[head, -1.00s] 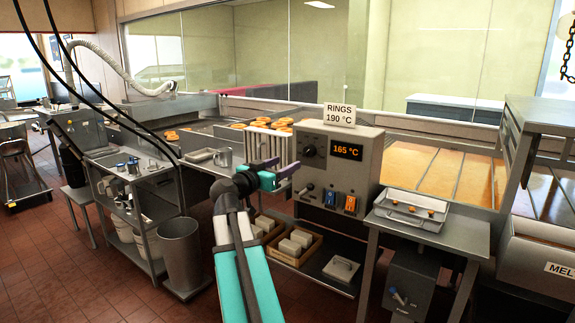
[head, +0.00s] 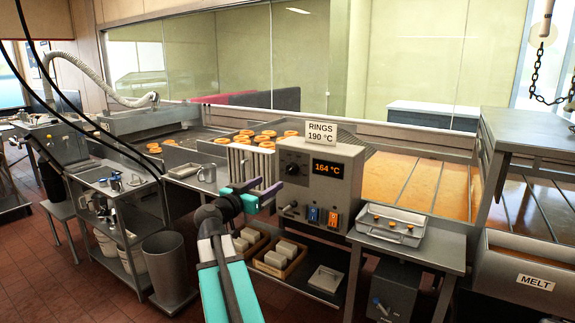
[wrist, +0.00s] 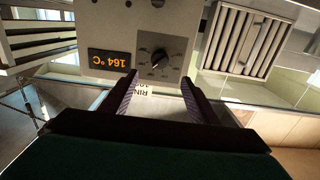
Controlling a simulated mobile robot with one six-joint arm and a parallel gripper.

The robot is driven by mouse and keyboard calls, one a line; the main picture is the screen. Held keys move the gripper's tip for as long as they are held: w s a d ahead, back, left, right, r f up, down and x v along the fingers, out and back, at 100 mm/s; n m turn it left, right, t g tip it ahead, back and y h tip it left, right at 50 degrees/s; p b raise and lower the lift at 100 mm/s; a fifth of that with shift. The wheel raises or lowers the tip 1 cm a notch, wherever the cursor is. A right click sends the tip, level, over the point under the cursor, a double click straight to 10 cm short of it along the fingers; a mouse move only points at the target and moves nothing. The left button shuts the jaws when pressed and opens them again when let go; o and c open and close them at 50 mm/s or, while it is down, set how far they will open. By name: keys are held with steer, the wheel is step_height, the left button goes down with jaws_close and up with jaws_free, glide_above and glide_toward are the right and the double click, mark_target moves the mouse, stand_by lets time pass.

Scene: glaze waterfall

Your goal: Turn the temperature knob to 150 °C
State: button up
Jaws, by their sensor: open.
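The temperature knob (head: 292,169) is a black round knob on the grey control box (head: 341,190), left of an orange display (head: 327,168) reading 164 °C. In the wrist view the picture is upside down; the knob (wrist: 159,59) shows above and between my fingertips, with the display (wrist: 109,59) to its left. A sign on top of the box (head: 321,132) reads RINGS 190 °C. My gripper (head: 262,190) is open and empty, in front of the box and lower left of the knob in the head view. It appears apart from the knob.
Below the knob are a small lever (head: 289,207) and blue and orange switches (head: 322,216). A tray with small orange-topped items (head: 390,227) stands to the right. A slatted rack (head: 250,166) and fryer with rings stand behind to the left. A bin (head: 168,268) is left.

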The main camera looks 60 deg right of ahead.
mark_target(289, 172)
steer(key=shift+p, duration=0.3)
steer(key=shift+d, duration=0.1)
steer(key=d+p, duration=0.4)
steer(key=d, duration=0.9)
steer(key=shift+s+d, duration=0.1)
steer(key=shift+d, duration=0.25)
steer(key=c, duration=1)
steer(key=shift+c, duration=0.2)
